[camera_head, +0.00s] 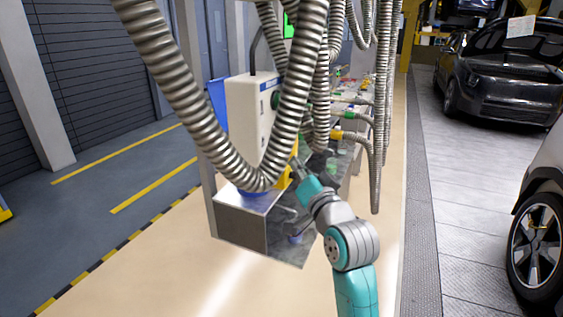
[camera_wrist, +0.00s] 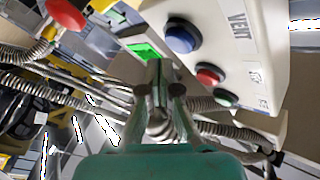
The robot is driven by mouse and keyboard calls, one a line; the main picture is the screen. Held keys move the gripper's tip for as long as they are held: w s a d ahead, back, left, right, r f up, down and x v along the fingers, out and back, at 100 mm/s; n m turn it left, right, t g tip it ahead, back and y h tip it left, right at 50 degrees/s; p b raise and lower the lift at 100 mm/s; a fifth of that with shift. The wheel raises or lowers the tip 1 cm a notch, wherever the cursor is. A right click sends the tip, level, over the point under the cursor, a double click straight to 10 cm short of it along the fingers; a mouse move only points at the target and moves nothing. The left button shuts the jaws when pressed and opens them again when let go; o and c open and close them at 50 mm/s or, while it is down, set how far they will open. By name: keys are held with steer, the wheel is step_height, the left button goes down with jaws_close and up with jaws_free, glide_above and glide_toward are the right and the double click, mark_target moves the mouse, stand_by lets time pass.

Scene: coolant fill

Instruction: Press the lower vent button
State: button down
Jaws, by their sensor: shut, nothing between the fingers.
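A white control box (camera_head: 247,115) stands on the bench in the head view. In the wrist view its face (camera_wrist: 255,45) fills the upper right, tilted, with the printed word VENT beside a blue button (camera_wrist: 181,38). A red button (camera_wrist: 209,74) and a green button (camera_wrist: 226,98) follow in line below. Their smaller labels are unreadable. I cannot tell which one is the lower vent button. My gripper (camera_wrist: 160,66) is shut and empty, its fingertips left of the blue and red buttons; contact is not visible. In the head view my gripper (camera_head: 296,165) is beside the box, partly hidden by hoses.
Ribbed metal hoses (camera_head: 185,85) hang in front of the box and bench. A metal bench (camera_head: 240,230) stands below it. A larger red knob (camera_wrist: 66,13) shows at the upper left of the wrist view. Cars (camera_head: 500,85) stand at right; the floor at left is open.

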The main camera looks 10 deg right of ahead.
steer(key=s+d, duration=0.1)
steer(key=d, duration=0.1)
steer(key=s+d, duration=0.1)
steer(key=shift+s+d, duration=0.35)
steer(key=shift+s, duration=0.05)
steer(key=shift+f, duration=0.15)
stand_by(0.4)
steer(key=s+f+n+g+h, duration=0.1)
steer(key=s+f, duration=0.9)
steer(key=f, duration=0.4)
steer(key=s+f+g+h, duration=0.1)
steer(key=s+f+h, duration=0.1)
steer(key=s+f, duration=1.05)
steer(key=s+f+n+g, duration=0.1)
steer(key=s+f+n, duration=0.1)
steer(key=s, duration=1.2)
steer(key=s+a+f+n+g, duration=0.1)
steer(key=s+f+n, duration=0.1)
steer(key=s, duration=1.3)
steer(key=shift+s+a+f+n+g, duration=0.2)
steer(key=shift+f+n+g, duration=0.1)
steer(key=shift+f, duration=0.2)
